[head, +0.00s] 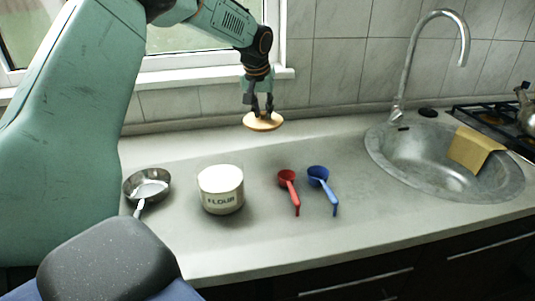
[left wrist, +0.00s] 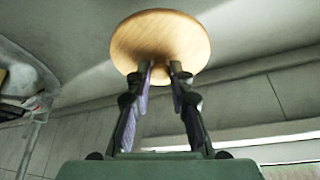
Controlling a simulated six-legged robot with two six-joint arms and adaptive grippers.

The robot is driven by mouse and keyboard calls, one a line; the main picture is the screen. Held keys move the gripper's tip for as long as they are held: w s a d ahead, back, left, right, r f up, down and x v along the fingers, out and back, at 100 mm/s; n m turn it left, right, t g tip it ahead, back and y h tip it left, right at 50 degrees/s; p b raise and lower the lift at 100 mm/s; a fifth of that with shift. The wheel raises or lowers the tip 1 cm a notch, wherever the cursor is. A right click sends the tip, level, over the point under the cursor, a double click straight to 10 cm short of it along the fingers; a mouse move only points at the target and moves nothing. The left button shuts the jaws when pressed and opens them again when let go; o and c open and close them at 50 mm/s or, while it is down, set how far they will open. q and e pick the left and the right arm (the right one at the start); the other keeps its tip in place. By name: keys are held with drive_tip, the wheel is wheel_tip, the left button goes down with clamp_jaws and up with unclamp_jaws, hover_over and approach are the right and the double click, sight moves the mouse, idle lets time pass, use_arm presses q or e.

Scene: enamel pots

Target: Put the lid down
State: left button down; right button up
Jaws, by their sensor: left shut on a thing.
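The lid (head: 263,123) is a round, flat, light wooden disc. My left gripper (head: 262,108) points down and is shut on the lid's top, holding it in the air above the back of the counter. The left wrist view shows the wooden lid (left wrist: 160,38) at the tips of the fingers (left wrist: 160,75); the part it is gripped by is hard to make out. A cream enamel pot marked FLOUR (head: 221,190) stands upright on the counter, to the left of the lid and nearer. Its top looks white. My right gripper does not show.
On the grey counter (head: 250,250) are a metal pan (head: 148,184) at left, and a red scoop (head: 288,186) and a blue scoop (head: 321,183) right of the pot. A sink (head: 420,165) with a tap and a yellow cloth (head: 477,150) is at right. The counter's back strip is clear.

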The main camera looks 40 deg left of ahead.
sight(256, 120)
use_arm(q)
drive_tip(key=shift+a+f, duration=0.1)
drive_tip(key=f, duration=0.2)
drive_tip(key=s+a+f, duration=0.1)
drive_tip(key=shift+s+a+f+b, duration=0.1)
drive_tip(key=shift+f+b, duration=0.3)
drive_tip(key=shift+d+f, duration=0.2)
drive_tip(key=shift+f, duration=0.35)
drive_tip(key=shift+d+f, duration=0.15)
drive_tip(key=shift+f, duration=0.35)
drive_tip(key=shift+w+f, duration=0.3)
drive_tip(key=shift+w, duration=0.05)
drive_tip(key=shift+f, duration=0.3)
drive_tip(key=f, duration=0.2)
drive_tip(key=f+b, duration=0.1)
drive_tip(key=shift+s+a, duration=0.25)
drive_tip(key=shift+s, duration=0.05)
drive_tip(key=shift+w+d, duration=0.25)
drive_tip(key=shift+w, duration=0.1)
drive_tip(key=shift+f, duration=0.15)
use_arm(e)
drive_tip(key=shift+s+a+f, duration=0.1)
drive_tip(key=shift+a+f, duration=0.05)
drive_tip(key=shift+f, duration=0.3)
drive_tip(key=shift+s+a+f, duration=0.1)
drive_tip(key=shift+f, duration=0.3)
